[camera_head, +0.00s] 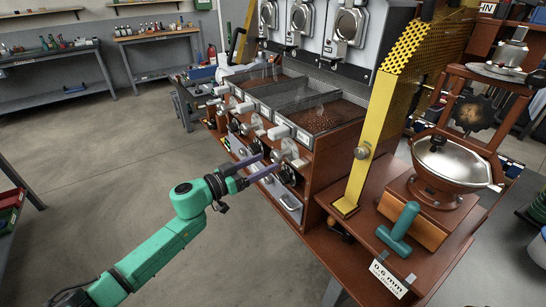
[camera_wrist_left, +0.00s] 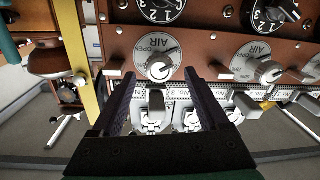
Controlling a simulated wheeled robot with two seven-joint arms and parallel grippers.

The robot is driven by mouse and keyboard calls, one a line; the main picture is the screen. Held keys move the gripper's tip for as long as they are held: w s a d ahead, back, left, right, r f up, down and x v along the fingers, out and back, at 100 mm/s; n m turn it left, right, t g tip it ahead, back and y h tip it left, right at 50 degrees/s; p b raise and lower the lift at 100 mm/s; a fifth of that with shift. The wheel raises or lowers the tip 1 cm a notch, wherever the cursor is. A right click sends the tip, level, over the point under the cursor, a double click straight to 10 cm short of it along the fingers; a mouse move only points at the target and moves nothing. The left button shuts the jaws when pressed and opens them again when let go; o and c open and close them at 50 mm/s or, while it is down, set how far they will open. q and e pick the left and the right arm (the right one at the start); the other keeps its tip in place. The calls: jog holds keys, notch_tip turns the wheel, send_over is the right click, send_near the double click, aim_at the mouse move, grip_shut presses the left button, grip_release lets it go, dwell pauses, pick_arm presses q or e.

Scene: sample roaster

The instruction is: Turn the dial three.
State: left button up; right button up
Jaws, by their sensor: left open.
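A row of dials runs along the front of the brown roaster bench. In the left wrist view, which looks upside down, a round grey "OPEN AIR" dial (camera_wrist_left: 158,46) with a pale knob lies just beyond and between my fingertips. A similar AIR dial (camera_wrist_left: 262,52) is to its right. Black numbered dials (camera_wrist_left: 160,8) show at the top edge. I cannot tell which is dial three. My left gripper (camera_head: 270,164) is open and empty at the bench front; its fingers also show in the left wrist view (camera_wrist_left: 158,76), apparently apart from the knob. The right gripper is out of view.
Bean trays (camera_head: 322,115) sit above the dials. A yellow perforated guard (camera_head: 370,140) and a metal bowl (camera_head: 450,162) on a wooden stand are to the right. A teal T-shaped handle (camera_head: 400,228) is in front. Open floor (camera_head: 120,150) lies left.

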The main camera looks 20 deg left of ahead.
aim_at(273, 159)
pick_arm(q)
jog(key=x, duration=0.3)
jog(key=shift+w+d, duration=0.2)
jog(key=shift+w, duration=0.05)
grip_shut()
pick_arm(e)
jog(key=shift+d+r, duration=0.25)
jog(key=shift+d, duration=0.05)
